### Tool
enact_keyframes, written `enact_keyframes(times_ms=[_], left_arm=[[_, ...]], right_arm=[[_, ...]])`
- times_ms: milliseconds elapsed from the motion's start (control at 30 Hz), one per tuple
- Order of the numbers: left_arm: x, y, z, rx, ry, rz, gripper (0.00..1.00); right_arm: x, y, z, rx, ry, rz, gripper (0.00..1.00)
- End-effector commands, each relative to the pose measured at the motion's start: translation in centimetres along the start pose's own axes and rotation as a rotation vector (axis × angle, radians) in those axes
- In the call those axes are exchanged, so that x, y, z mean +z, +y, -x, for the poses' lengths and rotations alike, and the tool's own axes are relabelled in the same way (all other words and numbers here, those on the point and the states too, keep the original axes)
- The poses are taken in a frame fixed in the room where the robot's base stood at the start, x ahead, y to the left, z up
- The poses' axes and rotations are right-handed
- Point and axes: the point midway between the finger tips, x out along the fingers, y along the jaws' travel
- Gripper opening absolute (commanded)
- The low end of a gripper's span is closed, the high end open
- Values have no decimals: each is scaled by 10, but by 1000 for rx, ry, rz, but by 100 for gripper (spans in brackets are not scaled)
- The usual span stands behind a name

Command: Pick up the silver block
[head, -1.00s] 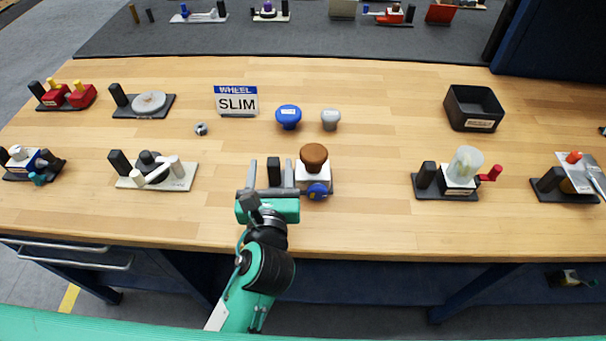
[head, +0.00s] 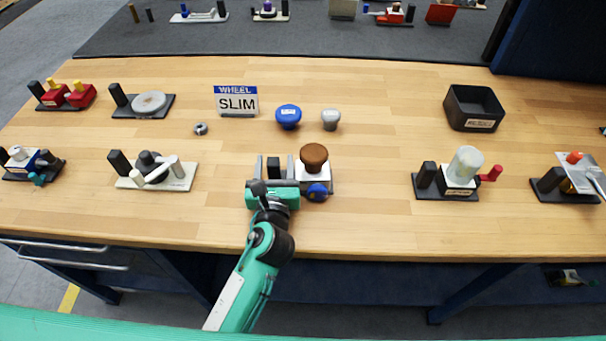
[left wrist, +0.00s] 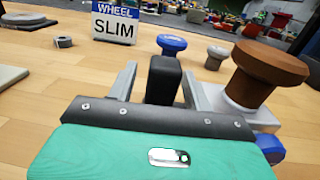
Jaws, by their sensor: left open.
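No thing is plainly a silver block. A small silver nut-like piece (head: 200,129) lies on the table left of the SLIM sign, and it also shows in the left wrist view (left wrist: 63,41). A grey round knob (head: 330,118) stands right of a blue knob (head: 288,116). My left gripper (head: 274,162) is open, its fingers on either side of a black upright post (head: 274,169). In the left wrist view the post (left wrist: 163,80) stands between the fingers, with gaps visible. Contact cannot be told. My right gripper is out of view.
A white fixture with a brown knob (head: 314,156) and a blue side knob (head: 317,192) stands close right of my left gripper. The SLIM sign (head: 237,101) is behind. A black bin (head: 474,108) is at right. The table's middle right is clear.

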Motion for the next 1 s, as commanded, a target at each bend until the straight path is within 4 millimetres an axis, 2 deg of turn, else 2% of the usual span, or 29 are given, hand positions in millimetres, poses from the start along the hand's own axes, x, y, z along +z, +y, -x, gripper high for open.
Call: enact_keyframes(times_ms=[300, 500, 567, 867, 1000], left_arm=[[0, 0, -5, 1, 0, 0, 49], [0, 0, -5, 1, 0, 0, 10], [0, 0, -5, 1, 0, 0, 0], [2, 0, -5, 0, -3, 2, 0], [13, 0, -5, 1, -6, 4, 0]], right_arm=[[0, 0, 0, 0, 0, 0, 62], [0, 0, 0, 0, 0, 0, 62], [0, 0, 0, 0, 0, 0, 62], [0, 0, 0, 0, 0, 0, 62], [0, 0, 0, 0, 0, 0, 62]])
